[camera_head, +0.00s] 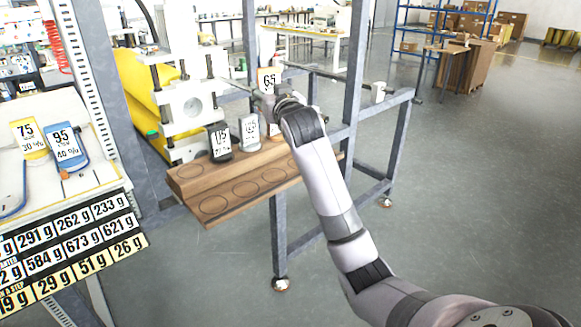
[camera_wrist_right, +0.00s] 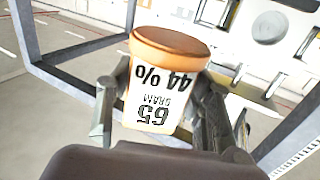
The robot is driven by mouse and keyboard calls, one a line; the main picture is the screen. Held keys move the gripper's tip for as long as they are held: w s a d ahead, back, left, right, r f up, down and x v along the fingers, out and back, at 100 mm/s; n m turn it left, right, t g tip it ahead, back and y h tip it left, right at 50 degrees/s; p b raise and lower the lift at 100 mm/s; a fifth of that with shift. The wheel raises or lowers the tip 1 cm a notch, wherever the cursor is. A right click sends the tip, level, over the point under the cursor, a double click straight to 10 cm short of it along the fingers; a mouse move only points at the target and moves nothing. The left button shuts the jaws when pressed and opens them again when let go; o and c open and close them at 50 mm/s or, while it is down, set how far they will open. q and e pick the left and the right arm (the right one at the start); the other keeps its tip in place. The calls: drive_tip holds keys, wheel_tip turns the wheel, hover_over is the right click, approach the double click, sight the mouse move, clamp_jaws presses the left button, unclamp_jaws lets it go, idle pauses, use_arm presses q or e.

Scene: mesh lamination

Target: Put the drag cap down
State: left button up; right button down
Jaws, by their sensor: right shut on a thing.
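My right gripper (camera_head: 268,97) is shut on an orange-brown cap with a white label (camera_head: 269,79) and holds it above the wooden rack. In the right wrist view the cap (camera_wrist_right: 165,75) sits between the two fingers (camera_wrist_right: 160,112); its label reads 65 GRAM and 44 %, upside down in the picture. The wooden rack (camera_head: 190,179) has round marked places, several of them empty along its front step. A dark cap labelled 115 (camera_head: 220,143) and a grey cap (camera_head: 249,131) stand on its upper step. My left gripper is not in view.
A press-like machine (camera_head: 190,105) stands behind the rack. A grey metal frame (camera_head: 356,70) rises to the right, with a white mug (camera_head: 378,92) on its ledge. A black gram chart (camera_head: 70,255) and a bench with 75 and 95 tags are at left.

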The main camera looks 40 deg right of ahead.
drive_tip(key=f, duration=1.4)
drive_tip(key=shift+s+d+f, duration=0.1)
drive_tip(key=shift+d+f, duration=0.15)
drive_tip(key=shift+f, duration=2.65)
drive_tip(key=c, duration=1.2)
unclamp_jaws()
drive_tip(key=shift+f, duration=0.3)
drive_tip(key=shift+c, duration=0.2)
drive_tip(key=o, duration=0.4)
drive_tip(key=shift+o, duration=0.2)
drive_tip(key=shift+r, duration=0.15)
drive_tip(key=shift+a+r, duration=0.1)
drive_tip(key=v, duration=1.2)
drive_tip(key=shift+b, duration=0.4)
